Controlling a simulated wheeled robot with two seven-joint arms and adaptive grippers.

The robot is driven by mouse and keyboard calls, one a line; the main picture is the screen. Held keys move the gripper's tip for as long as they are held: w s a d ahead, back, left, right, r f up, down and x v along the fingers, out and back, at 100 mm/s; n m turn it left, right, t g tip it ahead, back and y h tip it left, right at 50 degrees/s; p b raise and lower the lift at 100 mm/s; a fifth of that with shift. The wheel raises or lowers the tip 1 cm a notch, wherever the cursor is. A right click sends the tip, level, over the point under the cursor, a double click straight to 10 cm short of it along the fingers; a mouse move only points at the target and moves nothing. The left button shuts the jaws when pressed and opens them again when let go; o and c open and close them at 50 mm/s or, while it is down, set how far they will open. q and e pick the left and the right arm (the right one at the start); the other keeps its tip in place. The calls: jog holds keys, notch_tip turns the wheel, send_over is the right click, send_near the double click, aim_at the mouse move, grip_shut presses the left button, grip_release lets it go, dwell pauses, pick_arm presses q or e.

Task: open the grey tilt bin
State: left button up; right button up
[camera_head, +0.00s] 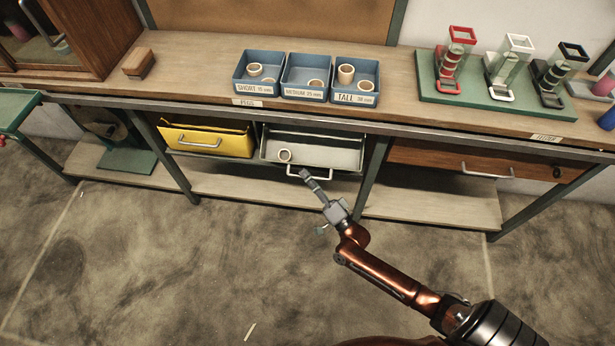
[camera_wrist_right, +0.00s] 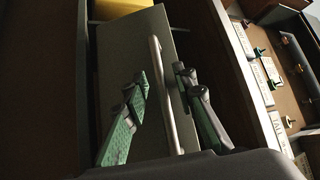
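The grey tilt bin (camera_head: 335,157) hangs under the workbench, right of the yellow bin. My right gripper (camera_head: 305,174) is at the handle's left part. In the right wrist view, its two fingers (camera_wrist_right: 162,76) stand apart on either side of the handle bar (camera_wrist_right: 162,95), with gaps visible. The grey front panel (camera_wrist_right: 135,60) lies behind them. My left gripper is not in view.
The yellow bin (camera_head: 208,140) is to the left; a wooden drawer (camera_head: 470,158) is to the right. A lower shelf (camera_head: 430,203) runs beneath. Blue trays (camera_head: 306,77) with rings stand on the bench top (camera_head: 200,65). The floor in front is clear.

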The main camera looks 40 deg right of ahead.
jog(key=v, duration=1.2)
dwell(0.4)
